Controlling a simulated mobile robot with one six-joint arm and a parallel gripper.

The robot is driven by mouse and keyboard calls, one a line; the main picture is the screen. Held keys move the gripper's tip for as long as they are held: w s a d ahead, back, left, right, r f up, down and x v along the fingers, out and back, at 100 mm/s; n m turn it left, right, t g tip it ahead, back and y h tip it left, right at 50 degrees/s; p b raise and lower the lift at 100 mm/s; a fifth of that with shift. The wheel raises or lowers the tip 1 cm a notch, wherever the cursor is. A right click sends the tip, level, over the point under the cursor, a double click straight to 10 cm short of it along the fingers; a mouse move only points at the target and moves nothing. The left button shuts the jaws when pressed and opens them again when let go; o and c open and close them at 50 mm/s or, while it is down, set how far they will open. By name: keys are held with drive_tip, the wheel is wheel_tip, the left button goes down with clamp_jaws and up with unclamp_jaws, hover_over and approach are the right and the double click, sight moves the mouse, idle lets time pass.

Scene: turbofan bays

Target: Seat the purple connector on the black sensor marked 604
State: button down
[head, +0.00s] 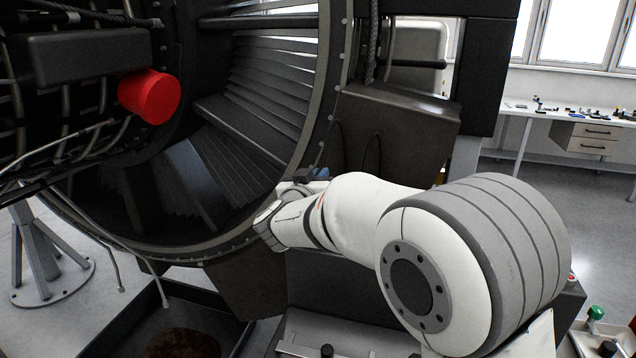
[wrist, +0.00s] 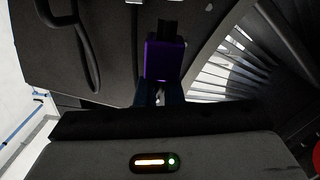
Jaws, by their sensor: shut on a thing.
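The purple connector (wrist: 164,60) stands upright in the middle of the wrist view. My gripper (wrist: 160,92) is shut on its lower end with dark blue fingers. A small black piece (wrist: 170,27) shows at the connector's far end, against a dark surface. I cannot tell whether it is the connector's own nose or the sensor. No 604 mark can be read. In the head view my arm's wrist reaches toward the engine's lower right rim, and the connector is hidden there.
A dark box (head: 395,125) hangs beside the engine ring (head: 325,110). A black cable loop (wrist: 88,50) lies left of the connector in the wrist view. Fan vanes (wrist: 235,60) are to its right. A red cylinder (head: 150,96) sticks out at the upper left.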

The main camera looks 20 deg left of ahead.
drive_tip(key=shift+f, duration=1.35)
idle(1.6)
drive_tip(key=shift+r+p, duration=2.45)
drive_tip(key=shift+r, duration=0.6)
drive_tip(key=shift+f, duration=0.1)
